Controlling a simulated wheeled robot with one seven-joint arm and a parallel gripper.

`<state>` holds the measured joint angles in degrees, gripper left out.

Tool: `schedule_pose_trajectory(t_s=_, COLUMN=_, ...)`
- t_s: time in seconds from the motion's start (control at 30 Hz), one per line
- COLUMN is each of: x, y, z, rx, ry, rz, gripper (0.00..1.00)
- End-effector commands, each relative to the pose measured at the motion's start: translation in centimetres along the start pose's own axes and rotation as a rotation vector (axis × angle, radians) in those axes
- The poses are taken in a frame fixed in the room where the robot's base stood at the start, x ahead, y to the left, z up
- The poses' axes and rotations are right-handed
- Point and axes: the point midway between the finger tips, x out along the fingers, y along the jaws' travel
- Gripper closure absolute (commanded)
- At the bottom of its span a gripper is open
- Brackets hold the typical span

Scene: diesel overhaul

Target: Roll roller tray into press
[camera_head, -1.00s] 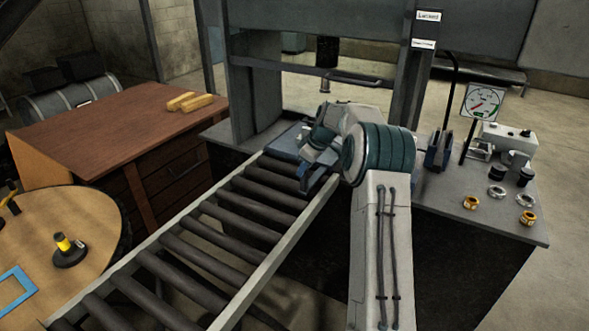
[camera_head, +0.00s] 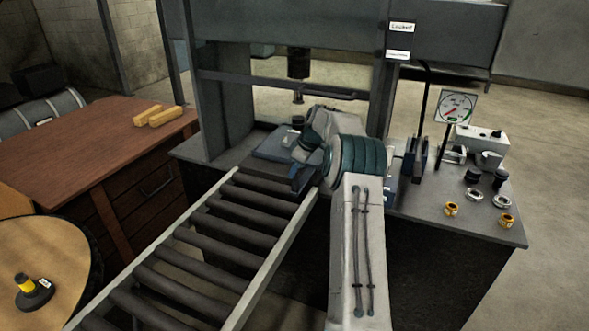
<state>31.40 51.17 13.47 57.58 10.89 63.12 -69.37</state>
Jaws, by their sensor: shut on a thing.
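The roller tray (camera_head: 268,147), a flat blue-grey plate, lies at the far end of the roller conveyor (camera_head: 222,228), on the press bed between the uprights of the press (camera_head: 222,95). A small dark cylindrical part (camera_head: 298,122) shows at the tray's back. My gripper (camera_head: 301,178) is at the tray's near right edge, low over the last rollers. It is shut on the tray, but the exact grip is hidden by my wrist. My arm covers the tray's right part. The press ram (camera_head: 298,66) hangs above and behind the tray, with a gap below it.
A crossbar (camera_head: 285,86) spans the press frame. On the bench (camera_head: 445,220) at right stand a dial gauge (camera_head: 456,106), a white box (camera_head: 481,138) and several rings. A brown desk (camera_head: 85,165) and a round table (camera_head: 40,255) stand left of the conveyor.

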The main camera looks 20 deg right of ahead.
Motion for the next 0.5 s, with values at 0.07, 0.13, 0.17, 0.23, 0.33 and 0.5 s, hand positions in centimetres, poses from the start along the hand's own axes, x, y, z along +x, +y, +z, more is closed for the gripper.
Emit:
schedule_pose_trajectory(t_s=0.07, x=-0.32, y=0.24, z=-0.34, rx=0.001, ry=0.012, rz=0.01, gripper=1.0)
schedule_pose_trajectory(t_s=0.13, x=-0.33, y=0.26, z=-0.34, rx=0.002, ry=0.013, rz=0.01, gripper=0.63)
schedule_pose_trajectory(t_s=0.17, x=-0.34, y=0.28, z=-0.28, rx=0.002, ry=0.012, rz=0.01, gripper=0.58)
schedule_pose_trajectory(t_s=0.23, x=-0.34, y=0.31, z=-0.14, rx=0.004, ry=0.01, rz=0.01, gripper=0.58)
schedule_pose_trajectory(t_s=0.33, x=-0.34, y=0.33, z=-0.01, rx=0.005, ry=0.009, rz=0.009, gripper=0.58)
schedule_pose_trajectory(t_s=0.5, x=-0.65, y=0.34, z=0.07, rx=0.006, ry=0.007, rz=0.009, gripper=0.58)
